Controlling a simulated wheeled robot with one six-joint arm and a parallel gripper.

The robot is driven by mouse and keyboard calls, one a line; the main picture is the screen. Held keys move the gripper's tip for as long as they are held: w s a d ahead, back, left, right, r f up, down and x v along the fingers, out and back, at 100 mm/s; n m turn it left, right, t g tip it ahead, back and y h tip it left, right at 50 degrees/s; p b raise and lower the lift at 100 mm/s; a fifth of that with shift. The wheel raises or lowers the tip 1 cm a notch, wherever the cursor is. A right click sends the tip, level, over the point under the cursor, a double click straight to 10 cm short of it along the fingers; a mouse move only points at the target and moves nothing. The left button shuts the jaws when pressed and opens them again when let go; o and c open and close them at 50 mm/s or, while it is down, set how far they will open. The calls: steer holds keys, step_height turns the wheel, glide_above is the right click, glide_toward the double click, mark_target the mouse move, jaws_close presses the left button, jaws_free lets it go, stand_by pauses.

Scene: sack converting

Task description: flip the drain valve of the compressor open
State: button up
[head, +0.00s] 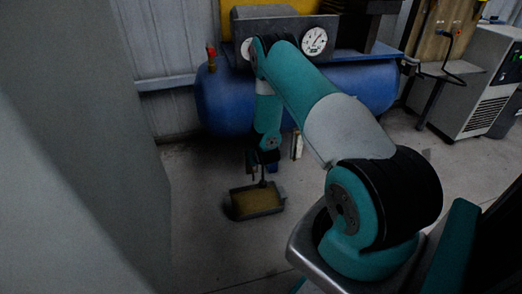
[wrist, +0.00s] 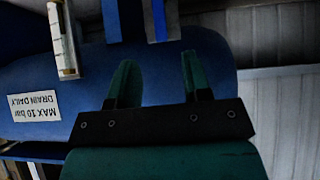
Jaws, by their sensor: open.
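The compressor's blue tank (head: 350,92) lies across the back in the head view, and it fills much of the wrist view (wrist: 60,75). I cannot make out the drain valve clearly in either view. My gripper (head: 257,170) hangs below the front of the tank in the head view, above a tray. In the wrist view my gripper (wrist: 158,78) is open, its two teal fingers apart with nothing between them and the tank behind. A label (wrist: 38,107) reading "MAX 10 bar DRAIN DAILY" shows upside down, left of the fingers.
A shallow tray (head: 233,208) with a yellowish inside stands on the floor. A pale upright piece (head: 297,145) is near the gripper; a pale cylinder (wrist: 62,40) shows in the wrist view. A gauge (head: 314,41) and a red-topped fitting (head: 211,57) are above. A grey cabinet (head: 480,90) stands right.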

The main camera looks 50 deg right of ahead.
steer(key=p+v, duration=0.1)
steer(key=v, duration=0.5)
steer(key=shift+s+r, duration=0.1)
stand_by(0.3)
